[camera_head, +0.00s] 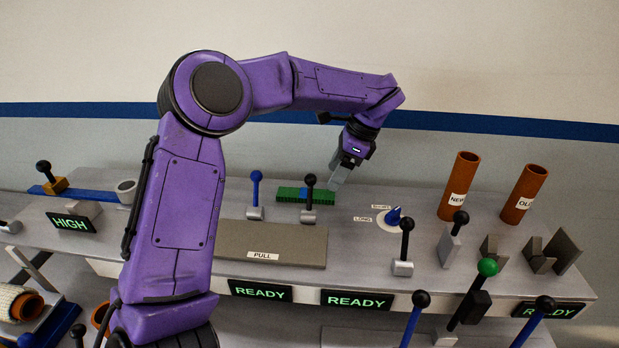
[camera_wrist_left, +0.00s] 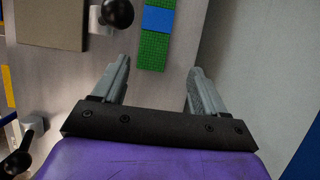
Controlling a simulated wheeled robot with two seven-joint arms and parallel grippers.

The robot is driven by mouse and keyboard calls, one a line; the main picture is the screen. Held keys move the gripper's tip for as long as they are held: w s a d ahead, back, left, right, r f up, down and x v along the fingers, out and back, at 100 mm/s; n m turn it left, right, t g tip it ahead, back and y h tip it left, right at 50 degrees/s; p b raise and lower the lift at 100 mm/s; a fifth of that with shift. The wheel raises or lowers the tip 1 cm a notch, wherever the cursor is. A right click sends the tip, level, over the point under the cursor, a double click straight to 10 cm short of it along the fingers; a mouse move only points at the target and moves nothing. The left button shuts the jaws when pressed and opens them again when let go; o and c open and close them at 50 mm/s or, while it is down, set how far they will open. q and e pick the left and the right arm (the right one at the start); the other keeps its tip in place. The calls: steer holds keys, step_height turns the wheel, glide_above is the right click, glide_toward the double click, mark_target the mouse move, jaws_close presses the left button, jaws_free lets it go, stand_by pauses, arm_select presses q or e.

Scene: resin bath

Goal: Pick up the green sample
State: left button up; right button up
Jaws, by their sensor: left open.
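The green sample (camera_head: 291,194) is a flat green strip with a blue band across it. It lies on the grey bench top, behind the blue lever and a black-knobbed lever. In the left wrist view the green sample (camera_wrist_left: 154,50) lies ahead of the fingertips, roughly midway between them. My left gripper (camera_head: 338,183) is open and empty, just right of the sample in the head view and apart from it. The open fingers also show in the left wrist view (camera_wrist_left: 160,75). My right gripper is not in view.
A black-knobbed lever (camera_head: 309,192) stands close in front of the sample, and a blue lever (camera_head: 255,190) beside it. A PULL panel (camera_head: 250,240) lies in front. Two orange tubes (camera_head: 460,185) stand at right. The wall (camera_head: 420,155) is close behind the bench.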

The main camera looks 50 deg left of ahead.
mark_target(322, 194)
arm_select(q)
steer(key=shift+s+a+f+p, duration=0.2)
steer(key=shift+s+f+p, duration=0.5)
steer(key=shift+s+p, duration=0.2)
steer(key=x, duration=0.2)
steer(key=shift+s+f+p, duration=0.1)
steer(key=shift+f+p, duration=0.2)
steer(key=shift+f, duration=0.15)
steer(key=shift+a+f, duration=0.1)
steer(key=shift+f, duration=0.3)
steer(key=shift+r, duration=0.1)
steer(key=c, duration=1.1)
steer(key=shift+c, duration=0.2)
